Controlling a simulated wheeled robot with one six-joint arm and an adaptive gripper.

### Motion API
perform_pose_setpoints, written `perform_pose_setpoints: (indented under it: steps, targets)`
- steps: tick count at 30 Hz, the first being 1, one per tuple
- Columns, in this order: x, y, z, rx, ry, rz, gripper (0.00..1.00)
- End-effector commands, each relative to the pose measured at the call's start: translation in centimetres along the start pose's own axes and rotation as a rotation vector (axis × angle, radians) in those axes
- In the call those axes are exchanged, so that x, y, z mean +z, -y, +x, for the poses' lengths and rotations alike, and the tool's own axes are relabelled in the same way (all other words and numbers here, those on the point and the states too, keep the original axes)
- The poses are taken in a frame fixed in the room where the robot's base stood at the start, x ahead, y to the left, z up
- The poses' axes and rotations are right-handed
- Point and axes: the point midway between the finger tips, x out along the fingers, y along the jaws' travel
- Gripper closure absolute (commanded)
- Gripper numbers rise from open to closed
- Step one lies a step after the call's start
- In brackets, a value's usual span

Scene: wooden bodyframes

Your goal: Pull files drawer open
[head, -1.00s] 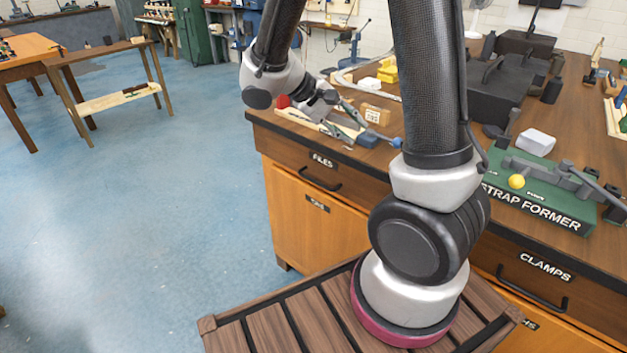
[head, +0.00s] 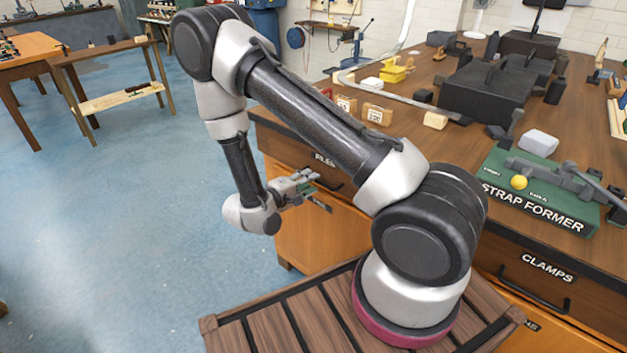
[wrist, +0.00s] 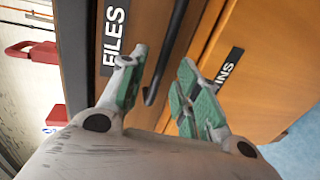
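The files drawer (head: 294,154) is a brown front under the bench top, and it looks closed. Its label reads FILES in the wrist view (wrist: 115,36). Its dark bar handle (wrist: 166,52) shows in the wrist view, running up between my fingers and ahead of them. In the head view my arm hides part of the handle (head: 336,186). My gripper (head: 312,181) is in front of the bench near the handle. In the wrist view my gripper (wrist: 160,92) is open, its green-padded fingers apart with nothing held; I cannot tell whether either finger touches the handle.
An orange cupboard door (wrist: 262,70) with a dark label lies below the drawer. The bench top (head: 420,150) holds wooden blocks, dark boxes and a green strap former (head: 540,200). A clamps drawer (head: 510,262) is at the right. The blue floor (head: 130,220) at left is clear.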

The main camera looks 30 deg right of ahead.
Motion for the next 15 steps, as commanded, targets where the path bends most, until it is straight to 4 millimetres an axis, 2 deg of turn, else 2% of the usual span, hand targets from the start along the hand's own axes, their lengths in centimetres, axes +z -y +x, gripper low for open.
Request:
perform_pose_setpoints:
  steps: [3,6,15]
  targets:
    - [0.1,0.0,1.8,0.001,0.003,0.000,0.68]
    - [0.1,0.0,2.6,0.000,0.002,0.000,0.68]
    - [0.0,0.0,3.0,0.000,0.000,0.000,0.68]
